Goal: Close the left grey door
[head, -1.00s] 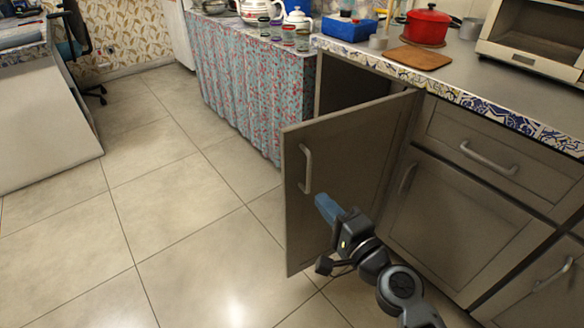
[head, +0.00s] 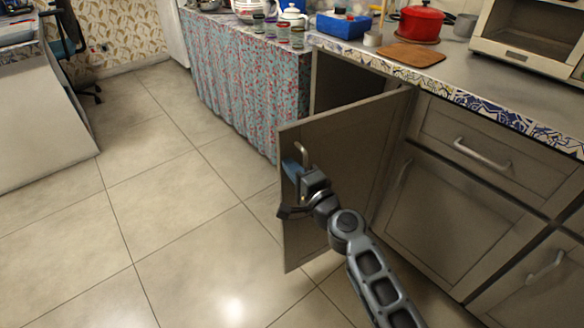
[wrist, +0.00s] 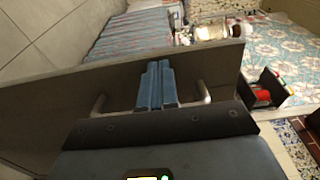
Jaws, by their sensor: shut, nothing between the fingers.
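The left grey door (head: 335,190) stands wide open, swung out from the cabinet, with its outer face and bar handle (head: 301,158) toward me. My gripper (head: 292,168) is at the door's outer face, over the handle. In the wrist view, my gripper's blue fingers (wrist: 156,86) are together and empty. They lie between the two ends of the handle (wrist: 203,92), in front of the door panel (wrist: 60,95). The fingers hide the handle's middle, and I cannot tell whether they touch it.
The open cabinet bay (head: 340,82) is dark behind the door. A closed grey door (head: 440,215) and a drawer (head: 475,145) are to the right. The counter above holds a red pot (head: 421,23) and a wooden board (head: 405,54). The tiled floor (head: 170,215) at left is clear.

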